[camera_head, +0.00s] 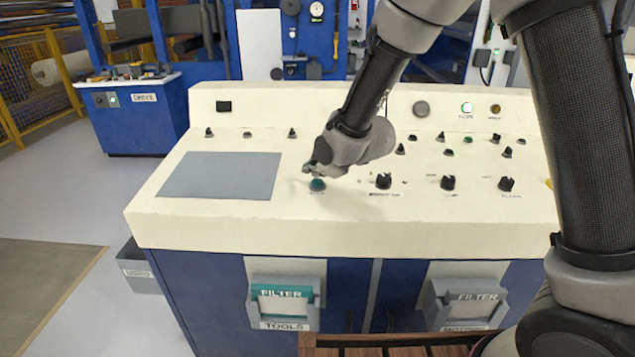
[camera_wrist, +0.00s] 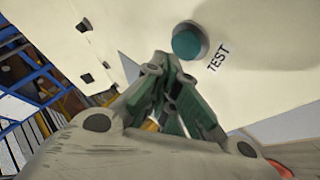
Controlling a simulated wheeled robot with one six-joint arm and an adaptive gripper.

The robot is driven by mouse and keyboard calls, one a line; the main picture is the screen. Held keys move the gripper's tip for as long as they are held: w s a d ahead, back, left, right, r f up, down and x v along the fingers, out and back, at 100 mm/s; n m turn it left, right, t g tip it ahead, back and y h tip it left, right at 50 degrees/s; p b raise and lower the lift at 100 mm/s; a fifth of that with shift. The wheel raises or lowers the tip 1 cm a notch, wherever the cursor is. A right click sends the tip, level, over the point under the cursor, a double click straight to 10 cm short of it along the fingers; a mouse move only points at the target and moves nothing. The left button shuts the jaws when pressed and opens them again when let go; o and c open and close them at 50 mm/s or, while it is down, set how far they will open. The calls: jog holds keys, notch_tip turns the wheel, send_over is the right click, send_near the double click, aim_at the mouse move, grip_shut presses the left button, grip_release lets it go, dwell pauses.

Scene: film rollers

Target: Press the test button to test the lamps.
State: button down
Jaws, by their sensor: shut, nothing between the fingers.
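The test button is a round teal button (camera_head: 317,184) in a grey ring on the front left of the cream control panel (camera_head: 250,220). In the wrist view the button (camera_wrist: 187,43) sits beside the printed word TEST, just beyond my fingertips. My gripper (camera_wrist: 160,65) is shut and empty, its fingertips pointing toward the button. In the head view my gripper (camera_head: 312,171) is right above and slightly behind the button. I cannot tell whether the fingertips touch it. The lamps on the panel include a lit green one (camera_head: 467,107) and an unlit amber one (camera_head: 495,109).
Black knobs (camera_head: 384,181) stand to the right of the button, and small switches line the panel behind. A flat grey plate (camera_head: 220,174) lies to the left. Filter bins (camera_head: 284,301) hang on the console front. A second blue console (camera_head: 128,112) stands at the back left.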

dwell(0.7)
jog(key=shift+f, duration=0.4)
jog(key=shift+f, duration=0.45)
dwell(0.7)
jog(key=shift+r, duration=0.85)
jog(key=shift+r, duration=0.15)
jog(key=r, duration=0.4)
jog(key=shift+s+r, duration=0.25)
jog(key=shift+r, duration=0.1)
dwell(0.3)
